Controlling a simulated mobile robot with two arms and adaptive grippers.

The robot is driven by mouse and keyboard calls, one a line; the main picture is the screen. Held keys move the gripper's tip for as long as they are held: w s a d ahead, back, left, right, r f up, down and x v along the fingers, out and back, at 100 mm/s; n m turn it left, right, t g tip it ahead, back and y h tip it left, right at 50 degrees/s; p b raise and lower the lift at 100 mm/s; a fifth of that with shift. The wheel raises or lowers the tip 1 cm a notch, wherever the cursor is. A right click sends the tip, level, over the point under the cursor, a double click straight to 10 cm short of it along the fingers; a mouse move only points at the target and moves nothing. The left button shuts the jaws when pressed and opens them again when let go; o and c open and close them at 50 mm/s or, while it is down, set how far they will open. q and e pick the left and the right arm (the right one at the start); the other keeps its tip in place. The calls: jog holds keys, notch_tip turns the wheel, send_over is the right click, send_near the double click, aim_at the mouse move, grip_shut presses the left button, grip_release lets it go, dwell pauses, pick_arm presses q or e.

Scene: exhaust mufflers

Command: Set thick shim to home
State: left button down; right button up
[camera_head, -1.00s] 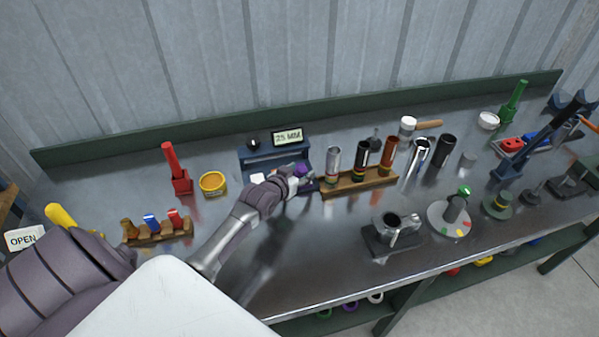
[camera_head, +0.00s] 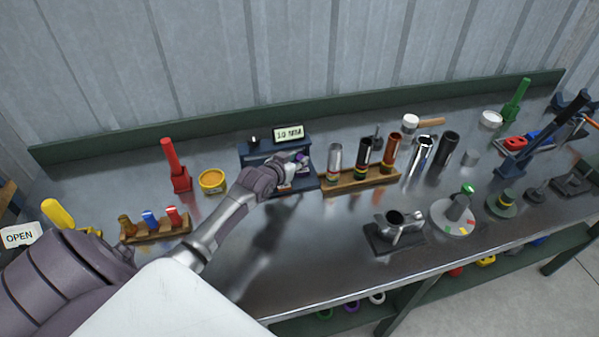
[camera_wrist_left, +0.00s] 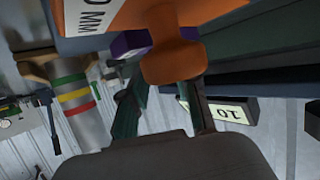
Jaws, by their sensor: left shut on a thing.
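In the wrist view my left gripper (camera_wrist_left: 165,105) is shut on the rounded orange end of an orange piece (camera_wrist_left: 215,14). That piece has a white label, of which "0 MM" shows. I cannot tell whether it is the thick shim. A purple piece (camera_wrist_left: 130,43) with a small white label is beside it; purple also shows in the head view (camera_head: 302,157). My left gripper (camera_head: 291,170) is at the front of a dark blue gauge stand (camera_head: 253,160) and hides part of it. The stand's display (camera_head: 288,134) reads about "10 MM". My right gripper is not in view.
A wooden rack (camera_head: 358,180) with several metal tubes stands just right of the stand. A yellow tin (camera_head: 212,182) and a red-handled clamp (camera_head: 175,165) stand to its left. A clamp fixture (camera_head: 395,232) stands at front right. The bench front centre is bare.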

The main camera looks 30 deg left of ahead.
pick_arm(q)
jog(key=shift+w+a, duration=0.2)
jog(key=shift+a, duration=0.1)
jog(key=shift+r, duration=0.1)
jog(key=c, duration=1.2)
grip_release()
jog(key=o, duration=0.3)
jog(key=shift+w, duration=0.15)
jog(key=shift+s, duration=0.4)
jog(key=v, duration=1.1)
jog(key=shift+s+r, duration=0.1)
